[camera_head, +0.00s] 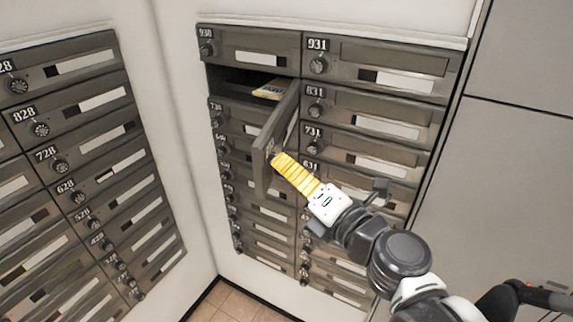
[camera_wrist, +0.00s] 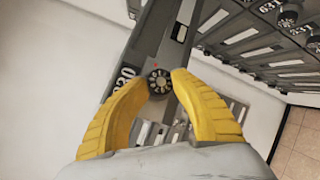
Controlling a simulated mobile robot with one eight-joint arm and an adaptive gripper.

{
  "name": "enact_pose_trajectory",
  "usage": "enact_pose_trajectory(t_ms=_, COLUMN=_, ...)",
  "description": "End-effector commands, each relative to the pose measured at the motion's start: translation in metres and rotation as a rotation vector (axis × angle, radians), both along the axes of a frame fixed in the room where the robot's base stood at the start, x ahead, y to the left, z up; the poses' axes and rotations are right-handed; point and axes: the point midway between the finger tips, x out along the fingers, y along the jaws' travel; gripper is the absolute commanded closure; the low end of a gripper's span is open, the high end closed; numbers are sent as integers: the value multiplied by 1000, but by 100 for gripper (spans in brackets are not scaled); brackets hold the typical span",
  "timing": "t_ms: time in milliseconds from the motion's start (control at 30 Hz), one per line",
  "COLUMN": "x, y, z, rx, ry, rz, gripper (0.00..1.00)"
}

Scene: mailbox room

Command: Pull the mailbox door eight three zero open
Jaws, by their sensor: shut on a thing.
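The mailbox door 830 (camera_head: 277,130) is swung out from the right-hand bank, hinged on its right side. Its compartment (camera_head: 235,82) is exposed, and a yellow and white item (camera_head: 270,89) lies inside. My gripper (camera_head: 277,160) is at the free edge of the door, its yellow fingers against it. In the wrist view the door (camera_wrist: 180,35) runs up from the fingers, with the number 830 and a round dial knob (camera_wrist: 158,82) showing. My gripper (camera_wrist: 160,88) is shut on that knob, one finger on each side.
Door 930 (camera_head: 250,50) is above the open compartment, and door 831 (camera_head: 375,110) is to its right. Another mailbox bank (camera_head: 75,150) stands on the left wall. Free room lies between the banks above the tiled floor (camera_head: 232,300).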

Motion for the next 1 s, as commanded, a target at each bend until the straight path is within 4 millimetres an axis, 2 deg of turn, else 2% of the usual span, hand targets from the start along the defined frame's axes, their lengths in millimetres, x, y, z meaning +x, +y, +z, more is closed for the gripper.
enact_pose_trajectory(t_ms=33, x=5, y=-3, z=2, rx=3, ry=0, rz=-15, gripper=100)
enact_pose_trajectory(t_ms=433, x=7, y=-3, z=2, rx=2, ry=0, rz=-17, gripper=100)
enact_pose_trajectory(t_ms=467, x=7, y=-3, z=2, rx=2, ry=0, rz=-17, gripper=67)
enact_pose_trajectory(t_ms=500, x=7, y=-3, z=2, rx=1, ry=0, rz=-17, gripper=55)
enact_pose_trajectory(t_ms=567, x=6, y=-3, z=2, rx=2, ry=0, rz=-16, gripper=37)
enact_pose_trajectory(t_ms=1000, x=-1, y=-5, z=1, rx=0, ry=0, rz=-11, gripper=35)
